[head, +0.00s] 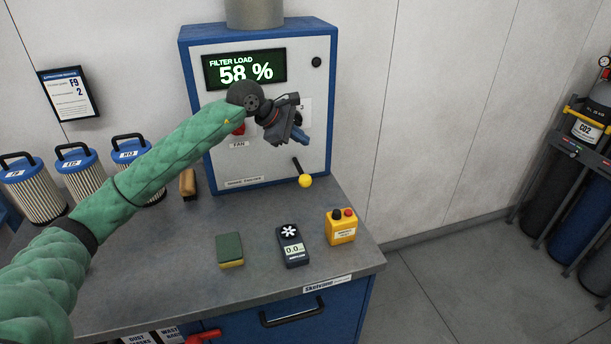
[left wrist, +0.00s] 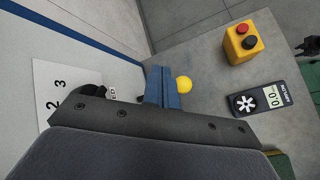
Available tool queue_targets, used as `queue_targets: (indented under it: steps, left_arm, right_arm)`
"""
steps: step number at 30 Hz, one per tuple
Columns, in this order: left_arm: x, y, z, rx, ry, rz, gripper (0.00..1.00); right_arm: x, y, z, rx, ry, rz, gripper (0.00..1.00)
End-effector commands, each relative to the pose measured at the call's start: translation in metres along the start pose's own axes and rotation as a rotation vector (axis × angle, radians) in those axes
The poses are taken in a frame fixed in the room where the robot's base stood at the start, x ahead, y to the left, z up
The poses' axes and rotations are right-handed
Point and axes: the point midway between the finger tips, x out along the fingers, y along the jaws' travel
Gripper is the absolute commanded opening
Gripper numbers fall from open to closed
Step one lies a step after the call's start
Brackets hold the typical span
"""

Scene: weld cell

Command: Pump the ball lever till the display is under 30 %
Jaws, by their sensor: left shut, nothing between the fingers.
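The lever with a yellow ball (head: 305,181) sticks out of the lower right front of the blue-edged filter cabinet (head: 325,100), its ball hanging low near the bench. The display (head: 243,69) reads "FILTER LOAD 58 %". My left gripper (head: 300,138) is shut and empty in front of the cabinet, above the ball. In the left wrist view the blue fingers (left wrist: 163,87) are together, and the yellow ball (left wrist: 184,84) shows just beside them. I cannot tell whether they touch, but the head view shows a gap. My right gripper is not in view.
On the bench (head: 190,250) stand a sponge (head: 230,250), a handheld meter (head: 292,246) and a yellow button box (head: 341,227). Several filter cartridges (head: 82,175) and a brush (head: 188,184) are at the left. My left arm crosses over the bench. Gas cylinders (head: 578,160) stand far right.

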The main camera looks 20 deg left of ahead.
Motion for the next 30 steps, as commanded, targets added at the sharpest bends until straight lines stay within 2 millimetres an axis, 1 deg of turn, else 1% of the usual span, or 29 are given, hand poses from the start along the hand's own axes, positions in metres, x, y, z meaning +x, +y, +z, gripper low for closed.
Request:
queue_targets:
  steps: [11,16,30]
  left_arm:
    - [0.000,0.001,0.001,0.019,-0.004,0.003,0.00]
    - [0.003,-0.002,-0.002,0.018,-0.004,0.003,0.00]
    - [0.035,-0.024,-0.025,0.017,-0.005,0.004,0.00]
  right_arm:
    - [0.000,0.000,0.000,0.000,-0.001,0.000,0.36]
    - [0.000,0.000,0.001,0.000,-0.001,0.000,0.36]
    - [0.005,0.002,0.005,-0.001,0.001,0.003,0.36]
